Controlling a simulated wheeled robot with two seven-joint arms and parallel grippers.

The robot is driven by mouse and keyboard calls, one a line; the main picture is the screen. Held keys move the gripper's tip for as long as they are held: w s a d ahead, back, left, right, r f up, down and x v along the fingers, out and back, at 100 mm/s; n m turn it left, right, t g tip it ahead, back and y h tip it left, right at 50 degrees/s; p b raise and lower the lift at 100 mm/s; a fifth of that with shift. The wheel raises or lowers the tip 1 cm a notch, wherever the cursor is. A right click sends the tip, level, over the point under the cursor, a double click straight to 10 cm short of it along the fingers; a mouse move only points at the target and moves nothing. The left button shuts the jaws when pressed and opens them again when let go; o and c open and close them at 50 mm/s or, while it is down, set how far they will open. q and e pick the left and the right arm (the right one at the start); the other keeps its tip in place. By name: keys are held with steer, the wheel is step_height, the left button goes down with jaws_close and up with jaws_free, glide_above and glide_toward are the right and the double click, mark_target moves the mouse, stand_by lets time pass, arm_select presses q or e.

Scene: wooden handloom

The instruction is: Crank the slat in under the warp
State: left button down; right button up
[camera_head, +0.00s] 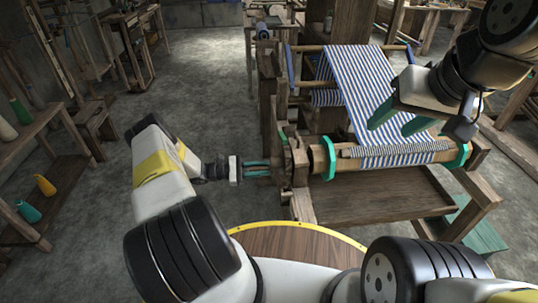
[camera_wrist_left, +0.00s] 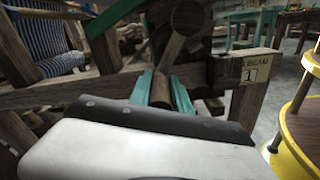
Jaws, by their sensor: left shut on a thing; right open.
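The blue and white striped warp (camera_head: 352,75) runs down to the front cloth beam (camera_head: 325,160), a wooden roller with green rings near its ends. A narrow grey-brown strip (camera_head: 362,152) lies along the beam across the striped cloth; it looks like the slat, and I cannot tell how much is under the warp. My left gripper (camera_head: 268,169) is at the beam's left end, shut on the wooden crank handle (camera_wrist_left: 161,88), which shows between its green fingers in the left wrist view. My right gripper (camera_head: 402,120) is open above the warp, its fingertips near the beam and hiding part of the cloth.
The wooden loom frame (camera_head: 300,205) surrounds the beam, with a board (camera_head: 380,195) below it. A label reading BEAM 1 (camera_wrist_left: 250,72) is on a loom post in the left wrist view. A shelf with bottles (camera_head: 35,185) stands left. Grey floor is clear between.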

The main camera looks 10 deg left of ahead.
arm_select(q)
steer(key=w+a+r+m, duration=0.1)
steer(key=w+r+m, duration=0.3)
steer(key=r+m, duration=0.4)
steer(key=shift+a+m, duration=0.15)
steer(key=shift+m, duration=1.15)
steer(key=shift+r, duration=0.1)
stand_by(0.6)
steer(key=c, duration=1.2)
jaws_free()
steer(key=v, duration=0.7)
steer(key=shift+a, duration=0.35)
